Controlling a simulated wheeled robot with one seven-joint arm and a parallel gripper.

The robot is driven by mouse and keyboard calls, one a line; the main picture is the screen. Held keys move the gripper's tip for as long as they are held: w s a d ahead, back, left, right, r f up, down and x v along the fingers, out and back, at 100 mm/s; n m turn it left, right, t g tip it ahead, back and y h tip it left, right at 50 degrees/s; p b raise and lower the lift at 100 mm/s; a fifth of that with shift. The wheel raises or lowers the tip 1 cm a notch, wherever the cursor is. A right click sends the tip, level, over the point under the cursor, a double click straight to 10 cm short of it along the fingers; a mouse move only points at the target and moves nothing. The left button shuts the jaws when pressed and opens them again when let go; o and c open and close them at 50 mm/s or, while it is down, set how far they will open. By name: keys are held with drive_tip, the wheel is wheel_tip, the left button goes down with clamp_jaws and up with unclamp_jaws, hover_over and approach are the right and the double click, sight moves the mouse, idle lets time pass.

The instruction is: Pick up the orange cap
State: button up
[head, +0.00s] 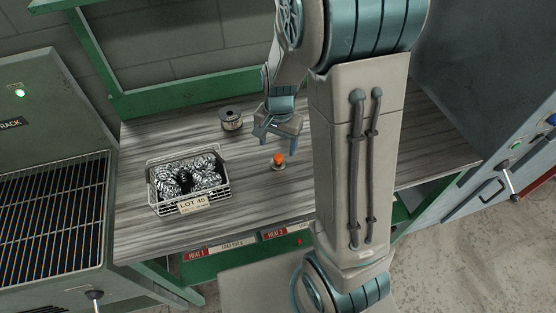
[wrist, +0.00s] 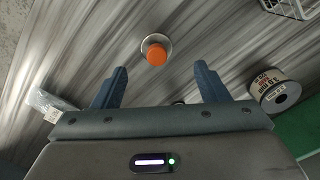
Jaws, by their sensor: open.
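The orange cap (head: 279,158) sits on a small pale round base on the grey wood-grain bench, right of the wire basket. In the wrist view the cap (wrist: 156,55) lies ahead of the fingertips, roughly midway between them, with the round base showing around it. My gripper (head: 272,133) is above the bench, behind the cap and a little to its left in the head view. Its two fingers (wrist: 160,78) are apart with nothing between them, and it does not touch the cap.
A wire basket of coiled springs (head: 152,193), labelled LOT 45, stands left of the cap. A wire spool (head: 232,121) stands near the back; it shows at right in the wrist view (wrist: 279,91). A clear packet (wrist: 47,103) lies at left there. The bench around the cap is clear.

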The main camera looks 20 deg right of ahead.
sight(278, 157)
drive_tip(key=shift+s+d+f+p, duration=0.1)
drive_tip(key=shift+f+p, duration=0.05)
drive_tip(key=shift+f, duration=1.6)
drive_tip(key=shift+s+f+p, duration=0.1)
drive_tip(key=shift+f+p, duration=0.05)
drive_tip(key=shift+f, duration=1.55)
drive_tip(key=c, duration=1.2)
